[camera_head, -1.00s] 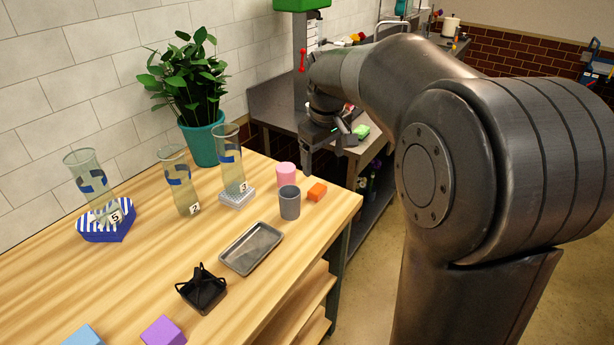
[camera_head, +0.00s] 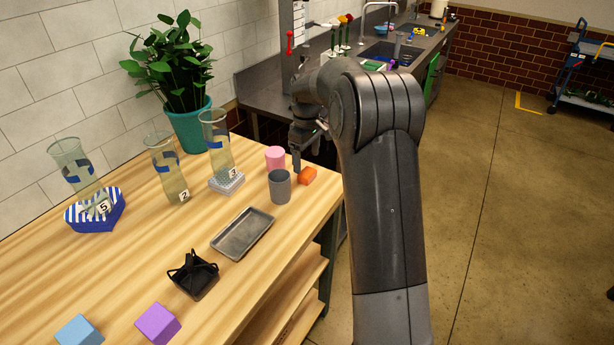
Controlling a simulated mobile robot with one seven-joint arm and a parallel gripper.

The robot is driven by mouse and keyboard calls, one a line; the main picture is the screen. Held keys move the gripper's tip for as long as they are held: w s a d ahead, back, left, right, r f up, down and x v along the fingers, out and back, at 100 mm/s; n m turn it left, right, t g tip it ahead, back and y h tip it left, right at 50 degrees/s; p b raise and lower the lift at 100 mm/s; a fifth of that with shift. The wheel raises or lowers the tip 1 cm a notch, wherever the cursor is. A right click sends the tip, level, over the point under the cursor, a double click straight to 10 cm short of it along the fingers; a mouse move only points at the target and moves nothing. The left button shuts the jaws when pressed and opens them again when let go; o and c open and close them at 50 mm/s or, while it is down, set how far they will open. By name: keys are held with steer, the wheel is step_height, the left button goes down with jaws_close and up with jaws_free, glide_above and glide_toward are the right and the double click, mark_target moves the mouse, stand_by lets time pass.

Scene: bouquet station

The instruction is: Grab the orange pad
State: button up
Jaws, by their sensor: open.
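The orange pad (camera_head: 307,176) is a small orange block lying on the wooden table near its far right corner. It is just right of the grey cup (camera_head: 280,187) and the pink cup (camera_head: 275,157). My gripper (camera_head: 297,163) hangs pointing down just behind the orange pad, close to the pink cup. One dark finger shows clearly; the other is hard to make out against the arm. The gripper is open and appears to hold nothing. I cannot tell its exact gap to the pad.
A potted plant (camera_head: 190,128) stands at the back.

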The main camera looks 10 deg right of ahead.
mark_target(307, 172)
steer(key=shift+w+d+f, duration=0.1)
steer(key=shift+f, duration=2.95)
steer(key=shift+c, duration=0.4)
steer(key=c, duration=1)
steer(key=shift+r, duration=0.15)
